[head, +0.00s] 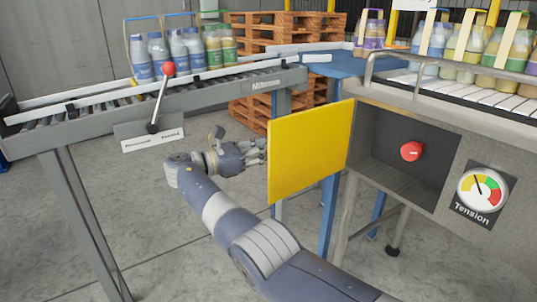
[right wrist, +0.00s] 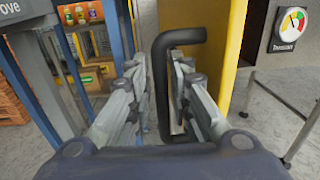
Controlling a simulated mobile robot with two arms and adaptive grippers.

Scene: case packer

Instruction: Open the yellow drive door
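The yellow drive door (head: 309,152) stands swung open to the left of the drive compartment (head: 383,165). Its black bar handle (right wrist: 160,90) shows in the right wrist view, on the face hidden from the head. My right gripper (head: 258,150) is beside the far side of the door. In the right wrist view its two fingers (right wrist: 158,85) stand on either side of the handle's bar, one between bar and door. Narrow gaps seem to show beside the bar, so the fingers look open around it. My left gripper is not in view.
Inside the open compartment is a red knob (head: 411,151), with a tension gauge (head: 482,194) to its right. A roller conveyor (head: 230,85) with a red-knobbed lever (head: 168,69) is at the left. Pallets (head: 250,105) stand behind. Floor left of the door is clear.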

